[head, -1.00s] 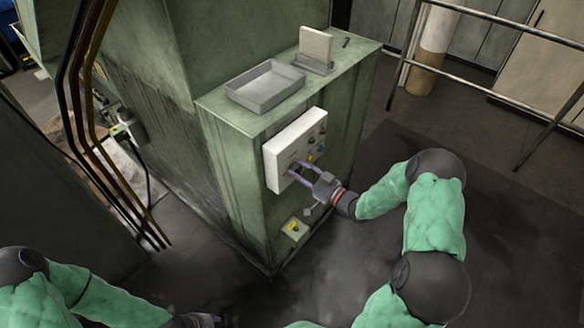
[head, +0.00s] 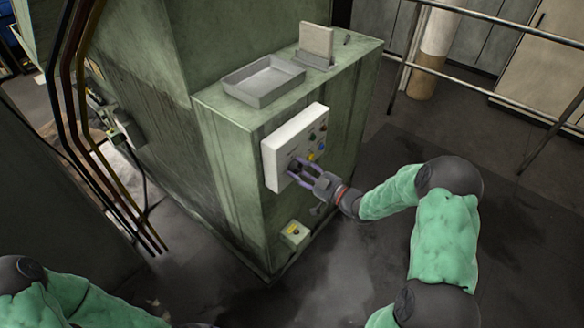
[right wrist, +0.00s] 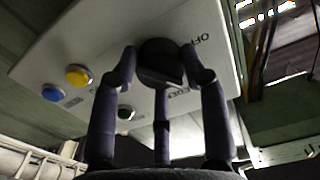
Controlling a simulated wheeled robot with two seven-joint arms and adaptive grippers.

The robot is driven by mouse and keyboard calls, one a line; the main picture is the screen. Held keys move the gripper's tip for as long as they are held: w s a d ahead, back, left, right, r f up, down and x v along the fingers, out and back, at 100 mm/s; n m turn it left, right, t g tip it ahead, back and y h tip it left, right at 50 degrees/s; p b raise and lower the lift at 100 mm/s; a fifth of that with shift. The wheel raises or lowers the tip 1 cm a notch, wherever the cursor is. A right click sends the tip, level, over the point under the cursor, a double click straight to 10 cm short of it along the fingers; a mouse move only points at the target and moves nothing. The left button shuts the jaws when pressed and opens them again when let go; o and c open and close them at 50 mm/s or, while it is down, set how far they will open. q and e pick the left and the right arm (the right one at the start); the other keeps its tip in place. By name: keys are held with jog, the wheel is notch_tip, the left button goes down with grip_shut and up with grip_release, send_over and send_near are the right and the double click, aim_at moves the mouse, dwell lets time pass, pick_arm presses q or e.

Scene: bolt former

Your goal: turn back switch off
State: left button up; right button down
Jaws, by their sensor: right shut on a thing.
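The switch is a dark round knob (right wrist: 160,62) on a white control panel (right wrist: 60,45), which also shows in the head view (head: 272,160) on the side of the green cabinet. An "OFF" label is printed beside the knob in the right wrist view. My right gripper (right wrist: 160,70) is shut on the knob, with fingers around it; in the head view it reaches the lower left of the panel (head: 293,170). The fingers partly hide the knob, and its exact turn is hard to tell. My left gripper (head: 200,325) is barely visible at the bottom edge of the head view.
A blue button (right wrist: 53,92) and a yellow button (right wrist: 78,76) sit on the same panel, near the fingers. A small box with a yellow face (head: 294,233) is mounted lower on the cabinet (head: 235,190). A grey tray (head: 262,82) lies on top. A railing stands at right.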

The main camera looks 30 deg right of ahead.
jog(key=shift+f+n+b, duration=0.15)
jog(key=shift+n+b, duration=1.75)
jog(key=shift+b, duration=0.05)
jog(key=shift+n+b, duration=0.35)
jog(key=shift+n, duration=0.05)
jog(key=c, duration=0.7)
grip_release()
jog(key=shift+p+v, duration=0.3)
jog(key=shift+v, duration=3.65)
